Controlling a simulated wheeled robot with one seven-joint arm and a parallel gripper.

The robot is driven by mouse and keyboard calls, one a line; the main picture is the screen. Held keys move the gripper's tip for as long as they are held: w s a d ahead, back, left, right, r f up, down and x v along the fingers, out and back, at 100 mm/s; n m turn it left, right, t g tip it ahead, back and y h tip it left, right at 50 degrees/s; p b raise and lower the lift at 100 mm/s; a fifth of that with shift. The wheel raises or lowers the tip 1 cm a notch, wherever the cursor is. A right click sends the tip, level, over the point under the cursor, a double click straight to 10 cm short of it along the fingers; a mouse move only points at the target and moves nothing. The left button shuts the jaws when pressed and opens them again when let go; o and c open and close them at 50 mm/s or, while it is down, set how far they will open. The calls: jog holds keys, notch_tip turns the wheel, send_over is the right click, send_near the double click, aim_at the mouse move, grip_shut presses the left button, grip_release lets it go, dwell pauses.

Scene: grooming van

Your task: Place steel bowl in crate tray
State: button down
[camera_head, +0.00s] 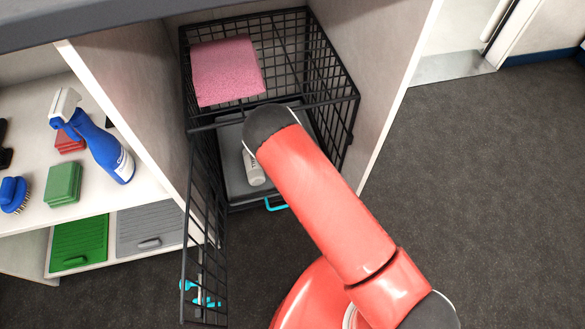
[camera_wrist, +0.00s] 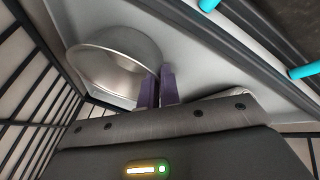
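The steel bowl (camera_wrist: 115,68) shows in the wrist view, tilted in the picture, at the left of my fingers. My gripper (camera_wrist: 159,86) has purple fingers close together at the bowl's right rim, one on the inner side and one outside, so it appears shut on the rim. The grey crate tray (camera_head: 233,180) lies in the bottom of the black wire crate (camera_head: 355,97). My arm reaches into the crate and hides part of the tray. The bowl and fingers are hidden in the head view. I cannot tell whether the bowl touches the tray.
A pink folded towel (camera_head: 226,70) lies at the crate's upper left. The crate door (camera_head: 205,235) hangs open toward the front left, with cyan latches. Shelves at left hold a blue spray bottle (camera_head: 104,148), a brush (camera_head: 13,194) and green pads (camera_head: 62,184). The floor at right is clear.

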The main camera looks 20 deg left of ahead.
jog(key=c, duration=1.6)
grip_release()
jog(key=shift+f, duration=0.1)
jog(key=shift+r+p, duration=0.3)
jog(key=shift+r, duration=0.05)
jog(key=p+v, duration=0.1)
jog(key=v, duration=1)
jog(key=shift+s+d+r, duration=0.1)
jog(key=shift+s+r, duration=0.1)
